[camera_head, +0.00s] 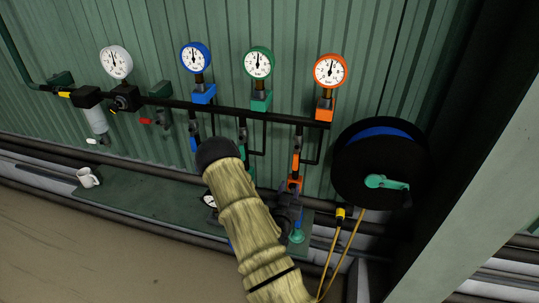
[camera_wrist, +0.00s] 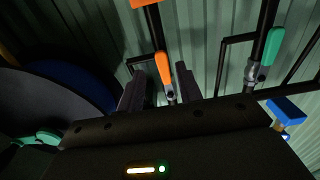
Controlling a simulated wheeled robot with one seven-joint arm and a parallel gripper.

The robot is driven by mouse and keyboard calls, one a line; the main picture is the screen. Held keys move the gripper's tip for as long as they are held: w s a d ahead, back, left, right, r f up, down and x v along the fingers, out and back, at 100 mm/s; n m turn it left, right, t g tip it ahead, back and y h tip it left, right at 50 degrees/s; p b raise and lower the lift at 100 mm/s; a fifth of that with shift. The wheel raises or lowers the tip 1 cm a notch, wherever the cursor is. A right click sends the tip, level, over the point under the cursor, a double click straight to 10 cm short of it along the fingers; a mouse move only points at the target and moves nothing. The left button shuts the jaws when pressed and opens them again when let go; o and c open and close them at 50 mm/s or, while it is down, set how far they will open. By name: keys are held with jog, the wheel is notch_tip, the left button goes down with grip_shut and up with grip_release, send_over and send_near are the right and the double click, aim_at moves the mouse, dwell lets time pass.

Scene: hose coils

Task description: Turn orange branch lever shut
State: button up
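The orange branch lever (camera_head: 296,164) hangs on the pipe below the orange gauge block, right of my arm in the head view. In the wrist view the orange lever (camera_wrist: 163,66) shows near the middle, its grey pivot below the handle. My gripper (camera_wrist: 160,88) is open, with one dark finger on each side of the lever. I cannot tell whether either finger touches it. In the head view my gripper (camera_head: 288,205) is small and dark by the lower orange fitting, partly hidden by my forearm.
A black hose reel (camera_head: 350,178) stands close on the right. Green (camera_wrist: 272,46) and blue (camera_wrist: 287,108) levers are on neighbouring branches. Gauges line the wall above, including the orange gauge (camera_head: 331,71). A white mug (camera_head: 87,178) stands on the shelf at left.

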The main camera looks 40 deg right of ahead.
aim_at(296, 158)
jog(key=x, duration=0.7)
jog(key=shift+w+d+p, duration=0.25)
jog(key=shift+p, duration=0.1)
jog(key=shift+d, duration=0.15)
dwell(0.4)
